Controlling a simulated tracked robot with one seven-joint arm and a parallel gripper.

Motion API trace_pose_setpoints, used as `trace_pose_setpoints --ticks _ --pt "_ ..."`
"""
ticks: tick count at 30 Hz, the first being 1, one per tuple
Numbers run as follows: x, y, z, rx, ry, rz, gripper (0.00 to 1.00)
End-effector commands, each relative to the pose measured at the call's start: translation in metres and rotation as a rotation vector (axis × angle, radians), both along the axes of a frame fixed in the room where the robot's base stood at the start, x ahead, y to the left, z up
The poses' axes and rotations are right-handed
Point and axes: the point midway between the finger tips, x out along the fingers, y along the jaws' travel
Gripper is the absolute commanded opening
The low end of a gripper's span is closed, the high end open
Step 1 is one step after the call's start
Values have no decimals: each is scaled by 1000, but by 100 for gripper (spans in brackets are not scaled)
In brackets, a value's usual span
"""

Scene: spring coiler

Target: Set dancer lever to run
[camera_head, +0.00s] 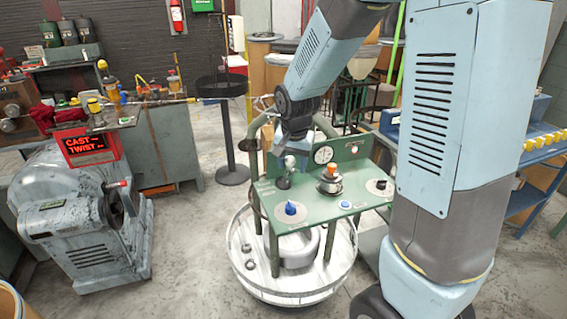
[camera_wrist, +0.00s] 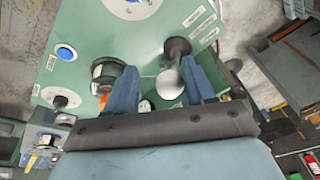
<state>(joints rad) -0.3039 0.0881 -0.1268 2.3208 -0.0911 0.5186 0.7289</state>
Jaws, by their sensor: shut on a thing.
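The dancer lever, with a grey ball knob (camera_wrist: 168,84) and a dark round base (camera_wrist: 178,47), stands on the green panel (camera_wrist: 120,35). In the wrist view my gripper (camera_wrist: 160,75) has its blue fingers on either side of the ball knob, shut on it. In the head view my gripper (camera_head: 290,156) reaches down over the back left of the green panel (camera_head: 313,206), with the lever (camera_head: 284,182) below it and partly hidden. The labels by the lever are too small to read.
The panel also bears a blue knob (camera_head: 291,208), an orange-topped knob (camera_head: 330,178), a blue button (camera_head: 345,204) and a black knob (camera_head: 380,186). A gauge (camera_head: 323,154) stands behind. A round white tub (camera_head: 243,275) is underneath. A grey machine (camera_head: 75,215) stands left.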

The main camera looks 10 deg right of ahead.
Motion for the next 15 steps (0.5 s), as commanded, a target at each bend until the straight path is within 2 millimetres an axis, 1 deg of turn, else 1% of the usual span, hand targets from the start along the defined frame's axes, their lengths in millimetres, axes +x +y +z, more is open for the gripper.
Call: trace_pose_setpoints --ticks 1,6,7,15 --pt "-4 -4 -4 -4 12 -6 42" --pt "-3 0 -4 -2 10 1 58" --pt "-3 1 -3 -2 9 2 59" --pt "-3 7 -2 1 3 13 59"
